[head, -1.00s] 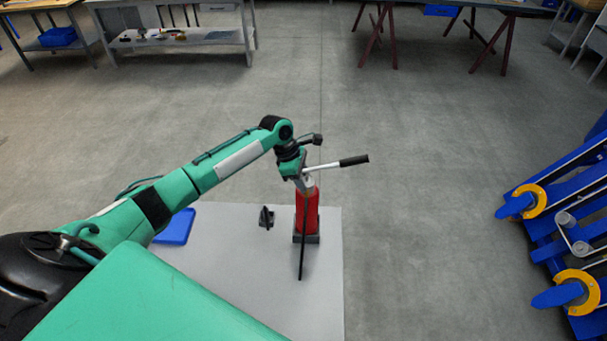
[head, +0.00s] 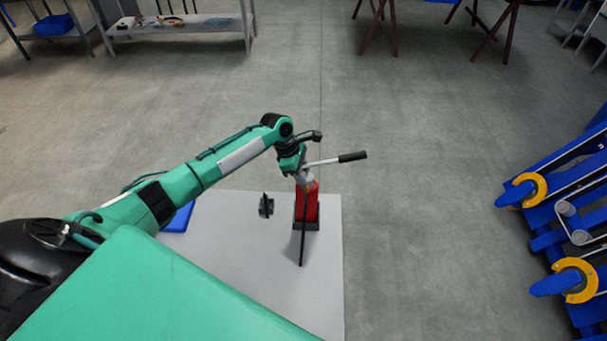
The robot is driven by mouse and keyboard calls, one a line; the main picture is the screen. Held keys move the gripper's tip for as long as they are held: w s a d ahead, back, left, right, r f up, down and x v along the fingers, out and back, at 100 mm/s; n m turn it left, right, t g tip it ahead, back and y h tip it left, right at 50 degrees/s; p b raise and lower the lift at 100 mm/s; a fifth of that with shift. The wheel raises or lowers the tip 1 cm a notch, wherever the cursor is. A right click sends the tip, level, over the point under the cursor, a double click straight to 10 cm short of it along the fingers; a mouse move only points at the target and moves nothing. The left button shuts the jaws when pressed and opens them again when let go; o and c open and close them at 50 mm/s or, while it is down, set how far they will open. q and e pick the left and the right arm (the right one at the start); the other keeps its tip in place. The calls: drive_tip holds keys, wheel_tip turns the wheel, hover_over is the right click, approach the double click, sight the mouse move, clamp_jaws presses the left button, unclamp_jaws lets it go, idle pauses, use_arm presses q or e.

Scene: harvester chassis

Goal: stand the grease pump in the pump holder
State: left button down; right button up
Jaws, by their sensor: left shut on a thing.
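The grease pump (head: 311,203) is a red cylinder with a pale head, a lever with a black grip sticking out to the right and a black hose hanging down in front. It is upright. My left gripper (head: 301,177) is shut on its top from above; the fingertips are small and partly hidden. The pump holder (head: 314,227) is the low dark grey piece on the table at the pump's foot. The pump's lower end is at the holder, but I cannot tell how deep it sits in it. My right gripper is not in view.
The light grey table (head: 235,262) has clear room in front of the pump. A small black part (head: 266,205) stands left of the pump. A blue tray (head: 180,218) is partly behind my left arm. A blue frame with yellow clamps (head: 575,281) is at the right.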

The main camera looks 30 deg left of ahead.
use_arm(q)
drive_tip(key=shift+w, duration=0.1)
idle(0.3)
drive_tip(key=c, duration=0.9)
unclamp_jaws()
drive_tip(key=shift+f, duration=0.1)
drive_tip(key=shift+o, duration=0.7)
drive_tip(key=shift+s+f, duration=0.2)
drive_tip(key=shift+f, duration=0.05)
drive_tip(key=shift+a+r, duration=0.1)
drive_tip(key=shift+r, duration=0.15)
drive_tip(key=b+v, duration=0.4)
drive_tip(key=v, duration=0.9)
drive_tip(key=shift+r, duration=0.35)
